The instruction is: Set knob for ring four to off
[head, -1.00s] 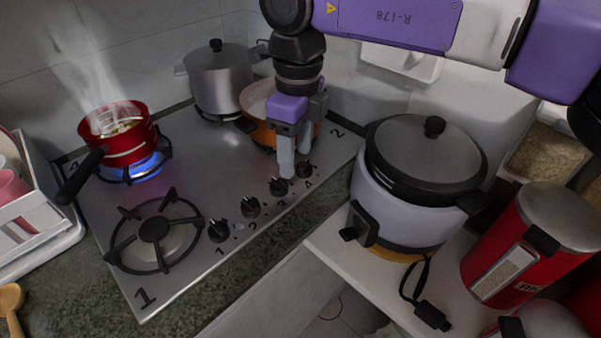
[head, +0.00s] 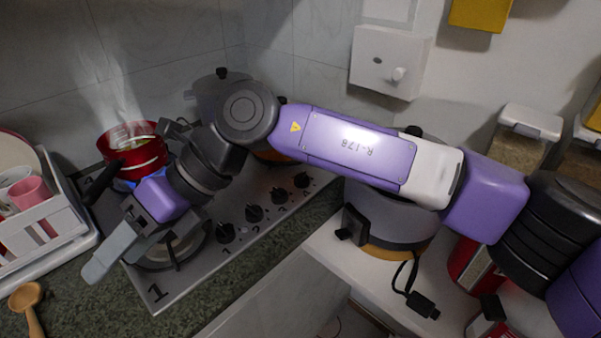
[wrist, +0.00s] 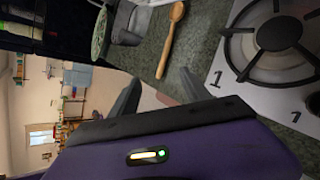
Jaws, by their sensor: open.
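The stove has a row of black knobs along its front edge. The rightmost knob (head: 302,180), by a small label that appears to read 4, stands clear of my gripper; its exact setting is too small to tell. The red pot (head: 140,155) steams on the back-left ring, and a bit of blue flame (head: 123,184) shows under it, partly hidden by my arm. My gripper (head: 112,252) is open and empty over the stove's front-left side, away from the knobs. In the wrist view its two fingers (wrist: 158,92) are apart with nothing between them.
Ring 1 (wrist: 275,35) is bare. A wooden spoon (head: 27,297) lies on the counter, beside a white rack (head: 50,235) with cups. A cooker (head: 390,218) stands right of the stove, partly behind my arm. A grey pot stands at the back, partly hidden.

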